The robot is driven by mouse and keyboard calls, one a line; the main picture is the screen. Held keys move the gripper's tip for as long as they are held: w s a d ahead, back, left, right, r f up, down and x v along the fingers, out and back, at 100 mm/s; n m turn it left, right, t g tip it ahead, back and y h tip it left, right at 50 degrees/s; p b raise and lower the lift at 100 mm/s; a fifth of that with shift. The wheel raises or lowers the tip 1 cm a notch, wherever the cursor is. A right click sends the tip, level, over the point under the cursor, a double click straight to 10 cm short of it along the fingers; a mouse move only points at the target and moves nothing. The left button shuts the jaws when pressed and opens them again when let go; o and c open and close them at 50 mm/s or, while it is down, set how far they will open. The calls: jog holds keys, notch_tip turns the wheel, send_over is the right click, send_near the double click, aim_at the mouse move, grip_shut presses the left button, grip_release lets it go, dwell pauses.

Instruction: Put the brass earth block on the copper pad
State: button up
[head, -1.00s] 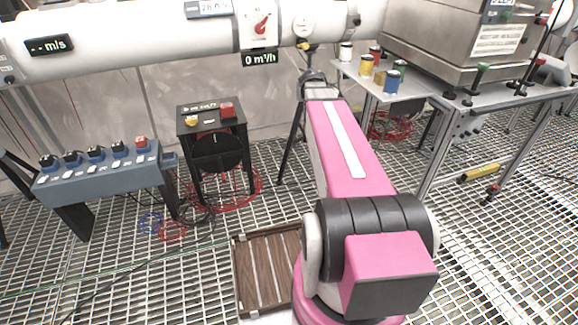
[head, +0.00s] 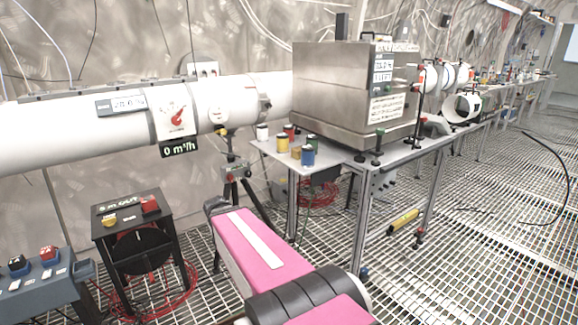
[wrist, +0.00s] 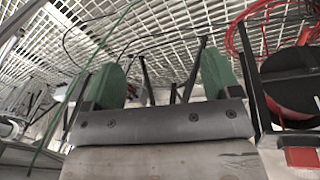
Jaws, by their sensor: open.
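My gripper (wrist: 160,80) shows in the wrist view with its two green fingers wide apart and nothing between them. Its fingers are hidden in the head view. A small brass-coloured piece (head: 296,152) stands among coloured spools on the side shelf in the head view. It is too small to tell if it is the brass earth block. I cannot make out the copper pad in either view.
A grey metal table (head: 385,152) carries a steel cabinet (head: 340,95). A black stand (head: 135,235) and a blue-grey switch box (head: 38,285) are at left. A white pipe (head: 70,125) runs behind. Open grating floor (head: 470,265) lies at right.

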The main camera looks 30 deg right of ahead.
jog(key=w+d+r+m+t+h, duration=0.1)
jog(key=w+d+r+m+h, duration=0.2)
jog(key=w+d+r, duration=0.3)
jog(key=w+d+r+m+h, duration=0.2)
jog(key=w+d+r+m, duration=0.15)
jog(key=d, duration=0.55)
jog(key=m+h, duration=0.6)
jog(key=m, duration=0.2)
send_near(296, 149)
jog(key=d+f, duration=0.1)
jog(key=d, duration=0.1)
jog(key=shift+w+f+g+h, duration=0.15)
jog(key=shift+w+g+h, duration=0.15)
jog(key=shift+w, duration=0.05)
jog(key=x, duration=1)
jog(key=shift+d+f, duration=0.15)
jog(key=shift+d, duration=0.05)
jog(key=c, duration=1.4)
jog(key=shift+a, duration=0.1)
